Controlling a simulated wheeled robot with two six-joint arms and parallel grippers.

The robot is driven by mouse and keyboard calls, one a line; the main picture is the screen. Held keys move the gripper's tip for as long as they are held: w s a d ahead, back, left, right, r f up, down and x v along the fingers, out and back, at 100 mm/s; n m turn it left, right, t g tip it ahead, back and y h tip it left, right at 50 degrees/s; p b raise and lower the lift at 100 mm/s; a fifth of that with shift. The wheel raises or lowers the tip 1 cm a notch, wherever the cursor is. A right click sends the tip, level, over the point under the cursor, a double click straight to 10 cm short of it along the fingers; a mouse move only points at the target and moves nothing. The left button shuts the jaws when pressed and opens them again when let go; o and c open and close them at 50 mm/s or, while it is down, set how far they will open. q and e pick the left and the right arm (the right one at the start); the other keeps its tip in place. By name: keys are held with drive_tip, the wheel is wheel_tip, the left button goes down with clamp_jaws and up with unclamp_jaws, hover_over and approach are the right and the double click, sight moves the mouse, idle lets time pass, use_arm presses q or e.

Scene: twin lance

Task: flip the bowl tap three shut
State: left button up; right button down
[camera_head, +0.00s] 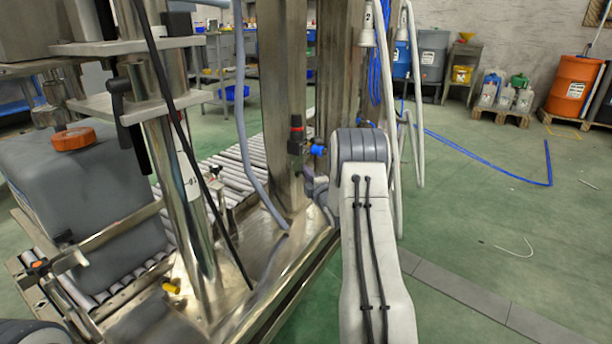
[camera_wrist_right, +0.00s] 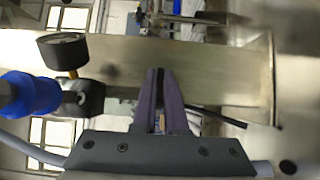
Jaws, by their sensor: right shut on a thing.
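My right gripper (camera_head: 313,187) reaches in at the machine's steel post, mostly hidden behind my own wrist in the head view. In the right wrist view its two purple-grey fingers (camera_wrist_right: 159,97) are close together, shut on what appears to be the bowl tap. The tap is mostly hidden by the fingers, so its handle angle cannot be told. A thin black bar (camera_wrist_right: 226,117) shows to the right of the fingers. A black unit with a red band (camera_head: 296,134) and a blue fitting (camera_head: 317,150) sits on the post just above the gripper. My left gripper is not in view.
In the right wrist view a round gauge (camera_wrist_right: 62,50) and a blue part (camera_wrist_right: 32,95) stand close left of the fingers. A grey canister (camera_head: 80,200) stands on the roller conveyor at left. White hoses (camera_head: 413,90) hang beside my arm. Green floor at right is largely open.

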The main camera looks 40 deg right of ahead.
drive_tip(key=shift+s+a+f+m+g+h+p, duration=0.2)
drive_tip(key=shift+a+m+g+h+p, duration=0.65)
drive_tip(key=shift+m+g+h, duration=1.75)
drive_tip(key=shift+s+a+r+m+g+h+p, duration=0.3)
drive_tip(key=shift+m+g+h+p, duration=1.05)
drive_tip(key=shift+m+g+h, duration=1.25)
drive_tip(key=shift+s+a+f+m+g+h+p, duration=0.35)
drive_tip(key=shift+m+g+h+p, duration=0.95)
drive_tip(key=shift+m+g, duration=1.45)
drive_tip(key=shift+a+r+n+g, duration=0.1)
drive_tip(key=shift+n+g, duration=0.1)
drive_tip(key=shift+g, duration=0.3)
drive_tip(key=shift+r+n+g, duration=0.1)
drive_tip(key=shift+n+g, duration=0.05)
drive_tip(key=shift+g, duration=0.3)
drive_tip(key=c, duration=1)
unclamp_jaws()
drive_tip(key=shift+o, duration=0.2)
drive_tip(key=shift+r+n+t, duration=0.15)
drive_tip(key=shift+n+t, duration=0.25)
drive_tip(key=shift+t, duration=0.1)
